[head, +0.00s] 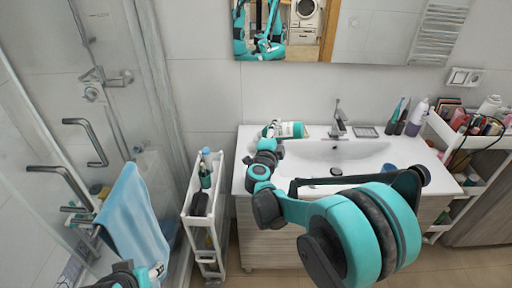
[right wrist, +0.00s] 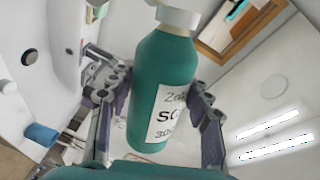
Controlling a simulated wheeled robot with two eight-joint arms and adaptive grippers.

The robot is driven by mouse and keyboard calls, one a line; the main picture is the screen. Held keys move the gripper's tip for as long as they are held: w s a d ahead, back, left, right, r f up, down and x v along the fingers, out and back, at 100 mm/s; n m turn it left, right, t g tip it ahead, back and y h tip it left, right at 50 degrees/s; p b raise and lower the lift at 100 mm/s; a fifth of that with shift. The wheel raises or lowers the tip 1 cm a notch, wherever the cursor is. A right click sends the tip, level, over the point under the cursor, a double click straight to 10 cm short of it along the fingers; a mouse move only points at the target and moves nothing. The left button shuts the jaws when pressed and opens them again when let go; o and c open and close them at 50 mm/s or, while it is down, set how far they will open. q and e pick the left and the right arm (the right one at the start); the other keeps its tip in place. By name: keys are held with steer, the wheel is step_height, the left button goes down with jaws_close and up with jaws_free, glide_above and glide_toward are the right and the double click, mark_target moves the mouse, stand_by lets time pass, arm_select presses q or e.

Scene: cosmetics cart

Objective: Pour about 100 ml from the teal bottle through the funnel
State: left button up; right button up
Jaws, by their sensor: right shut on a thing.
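The teal bottle (right wrist: 165,85) has a white label and a white top. My right gripper (right wrist: 160,105) is shut on it, one finger on each side of its body, in the right wrist view. In the head view the bottle (head: 290,130) is over the back left of the sink counter, partly hidden by my right gripper (head: 270,134); its long axis looks sideways there. I see no liquid flowing. I cannot make out the funnel in either view.
The white sink counter (head: 246,180) has a faucet (head: 339,122) and a small blue cup (head: 388,168). Several bottles stand at its right. A narrow white cart (head: 192,180) stands left of it, a loaded cart at the right. A blue towel (head: 135,215) hangs by the glass shower.

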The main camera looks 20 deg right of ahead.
steer(key=shift+w+a+r+n, duration=0.15)
steer(key=shift+a+r+n, duration=0.1)
steer(key=shift+r+n, duration=0.35)
stand_by(0.5)
steer(key=shift+w+a+r+n+p, duration=0.1)
steer(key=shift+a+r+n+p, duration=0.05)
steer(key=shift+r+n+p, duration=0.35)
steer(key=shift+w+a+r+n+p, duration=0.1)
steer(key=shift+r+n+p, duration=0.3)
steer(key=shift+r, duration=0.15)
stand_by(0.6)
steer(key=shift+a, duration=0.1)
stand_by(0.6)
